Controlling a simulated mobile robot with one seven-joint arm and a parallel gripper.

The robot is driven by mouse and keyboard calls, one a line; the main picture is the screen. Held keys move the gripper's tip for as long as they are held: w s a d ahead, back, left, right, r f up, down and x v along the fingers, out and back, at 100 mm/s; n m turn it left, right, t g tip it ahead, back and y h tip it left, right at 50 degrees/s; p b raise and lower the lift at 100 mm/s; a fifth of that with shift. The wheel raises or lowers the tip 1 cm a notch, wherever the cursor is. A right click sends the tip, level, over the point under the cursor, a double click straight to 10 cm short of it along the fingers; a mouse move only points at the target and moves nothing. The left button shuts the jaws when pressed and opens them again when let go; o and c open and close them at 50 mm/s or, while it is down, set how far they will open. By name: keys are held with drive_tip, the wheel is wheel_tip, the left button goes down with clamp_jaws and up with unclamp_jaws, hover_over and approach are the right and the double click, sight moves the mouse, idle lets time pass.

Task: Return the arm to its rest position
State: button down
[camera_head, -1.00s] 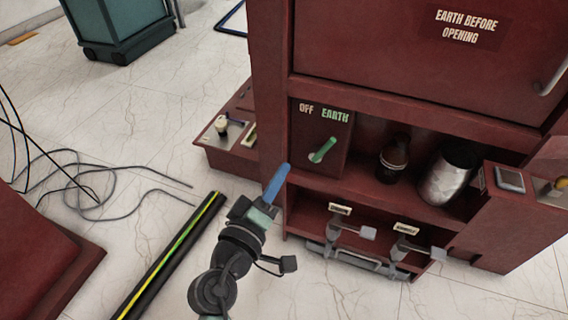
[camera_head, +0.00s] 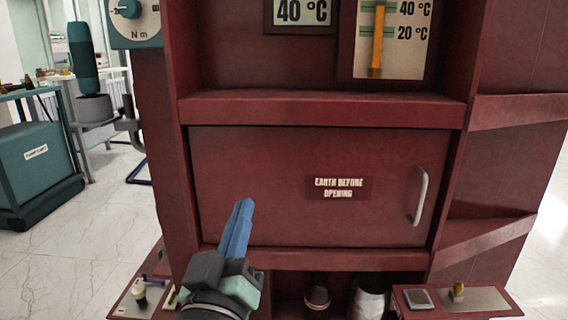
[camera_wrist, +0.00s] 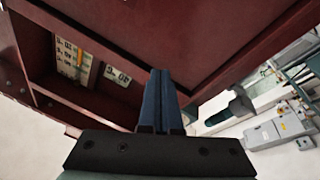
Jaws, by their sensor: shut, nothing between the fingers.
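My gripper (camera_head: 238,230) is in the lower middle of the head view, with its blue fingers pointing up, in front of the dark red cabinet door (camera_head: 260,190). The fingers are shut together and hold nothing. They appear apart from the door, though the exact gap is hard to tell. In the wrist view my gripper (camera_wrist: 161,85) shows its two blue fingers side by side, with the red cabinet behind. Most of my arm is below the head view.
The door has a handle (camera_head: 419,196) at right and a label reading "EARTH BEFORE OPENING" (camera_head: 338,188). Temperature displays (camera_head: 390,38) sit above it. A dark bottle-like part (camera_head: 317,293) and a silver cylinder (camera_head: 370,300) stand below. A teal cabinet (camera_head: 38,165) is at left beside clear floor.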

drive_tip(key=s+d+r+m+t+y+p, duration=0.15)
drive_tip(key=s+r, duration=0.35)
drive_tip(key=r, duration=0.5)
drive_tip(key=s+d+r+m+t+p, duration=0.1)
drive_tip(key=s+d+r+t+p, duration=0.2)
drive_tip(key=r, duration=0.7)
drive_tip(key=s+d+r+m+t+p, duration=0.1)
drive_tip(key=s+d+r+m+t, duration=0.1)
drive_tip(key=s+r, duration=0.6)
wheel_tip(320, 180, up, 40)
drive_tip(key=w+p, duration=0.2)
drive_tip(key=p, duration=3.5)
drive_tip(key=shift+w+a+f+y, duration=0.15)
drive_tip(key=shift+w+a+y, duration=0.15)
drive_tip(key=shift+y, duration=0.05)
